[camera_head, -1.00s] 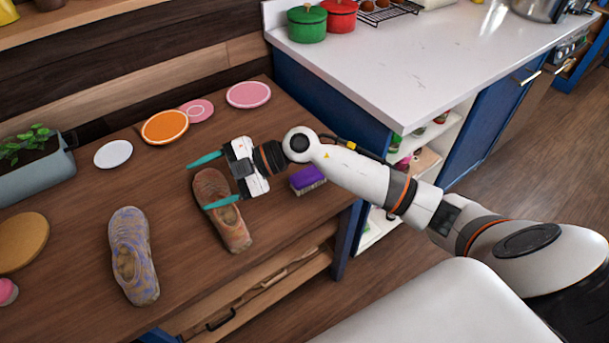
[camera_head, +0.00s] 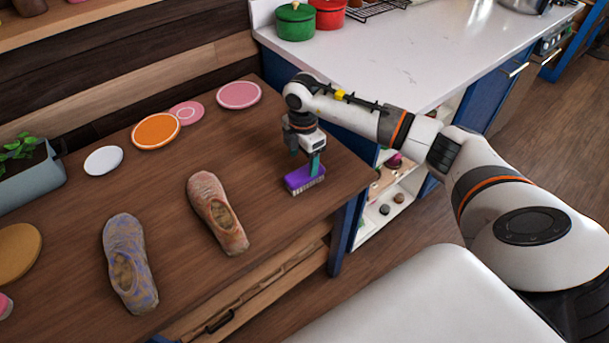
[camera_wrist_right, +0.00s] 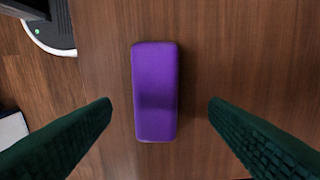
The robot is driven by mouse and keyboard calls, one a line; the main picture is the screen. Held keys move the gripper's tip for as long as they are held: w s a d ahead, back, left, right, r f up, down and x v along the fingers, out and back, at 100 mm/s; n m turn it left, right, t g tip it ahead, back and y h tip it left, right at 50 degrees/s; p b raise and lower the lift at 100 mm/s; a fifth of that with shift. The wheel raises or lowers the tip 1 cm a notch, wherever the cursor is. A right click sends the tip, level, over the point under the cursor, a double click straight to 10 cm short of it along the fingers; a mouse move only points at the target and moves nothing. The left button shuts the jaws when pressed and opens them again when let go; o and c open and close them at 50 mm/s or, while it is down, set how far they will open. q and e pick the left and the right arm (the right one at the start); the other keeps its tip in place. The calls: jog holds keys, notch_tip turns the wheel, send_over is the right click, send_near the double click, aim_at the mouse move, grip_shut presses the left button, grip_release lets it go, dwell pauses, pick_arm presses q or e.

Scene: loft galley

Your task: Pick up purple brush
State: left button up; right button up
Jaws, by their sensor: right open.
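The purple brush (camera_head: 304,178) lies on the wooden table near its right end, bristles down, with pale bristles showing along its front side. My right gripper (camera_head: 305,160) points down over the brush with its teal fingers spread. In the right wrist view the purple brush (camera_wrist_right: 155,92) lies lengthwise between the two open fingers (camera_wrist_right: 160,110), a little nearer the left one, with wood showing on both sides. The fingers do not touch it there. My left gripper is not in view.
Two shoes, one brown (camera_head: 217,212) and one patterned (camera_head: 129,262), lie left of the brush on the table (camera_head: 255,150). Plates, including an orange one (camera_head: 156,131), lie along the back. A white counter (camera_head: 400,60) stands behind to the right.

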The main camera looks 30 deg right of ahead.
aim_at(305, 171)
jog(key=shift+s+f+p, duration=0.2)
jog(key=shift+f+p, duration=0.3)
jog(key=shift+f, duration=2.45)
jog(key=c, duration=1.1)
jog(key=shift+r+b, duration=0.45)
jog(key=shift+r, duration=4.65)
jog(key=o, duration=0.5)
jog(key=c, duration=0.4)
jog(key=shift+o, duration=0.2)
